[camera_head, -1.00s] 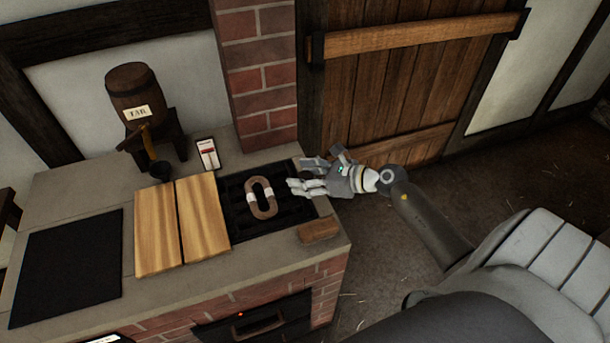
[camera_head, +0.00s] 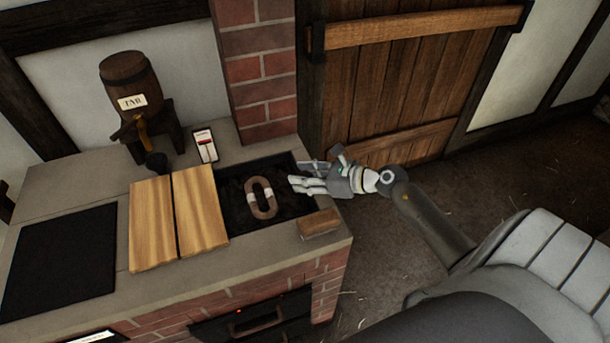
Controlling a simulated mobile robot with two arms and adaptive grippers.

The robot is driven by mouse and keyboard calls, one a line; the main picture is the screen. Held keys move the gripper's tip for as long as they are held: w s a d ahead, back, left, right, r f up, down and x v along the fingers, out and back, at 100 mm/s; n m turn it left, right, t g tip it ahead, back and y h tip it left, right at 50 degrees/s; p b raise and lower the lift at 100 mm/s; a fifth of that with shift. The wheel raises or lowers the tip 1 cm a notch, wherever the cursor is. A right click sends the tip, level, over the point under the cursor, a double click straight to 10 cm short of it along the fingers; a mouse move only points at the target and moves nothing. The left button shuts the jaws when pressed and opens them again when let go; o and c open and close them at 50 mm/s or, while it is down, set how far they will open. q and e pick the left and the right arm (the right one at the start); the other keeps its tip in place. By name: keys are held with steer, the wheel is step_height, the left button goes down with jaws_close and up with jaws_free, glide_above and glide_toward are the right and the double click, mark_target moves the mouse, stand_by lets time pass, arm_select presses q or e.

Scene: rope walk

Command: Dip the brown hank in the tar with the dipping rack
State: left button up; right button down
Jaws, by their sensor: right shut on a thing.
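The brown hank (camera_head: 261,198) is a looped coil with two white bands. It lies in the dark recessed tar trough (camera_head: 233,222) in the brick bench. The dipping rack's bars can hardly be made out under it now. My right gripper (camera_head: 302,182) is at the trough's right edge, beside the hank and apart from it. It is shut on what seems to be the dipping rack's handle, largely hidden by the fingers. My left gripper is not in view.
Wooden lid boards (camera_head: 175,222) lie left of the trough, with a black plate (camera_head: 60,262) beyond. A tar barrel (camera_head: 129,82) with a tap and a small lever panel (camera_head: 205,146) stand behind. A wooden block (camera_head: 319,223) sits at the front right corner.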

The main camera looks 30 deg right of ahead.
step_height(320, 180, down, 5)
steer(key=b, duration=0.3)
steer(key=shift+s+f+b, duration=0.15)
steer(key=shift+b, duration=0.15)
steer(key=c, duration=1.3)
jaws_free()
steer(key=o, duration=0.3)
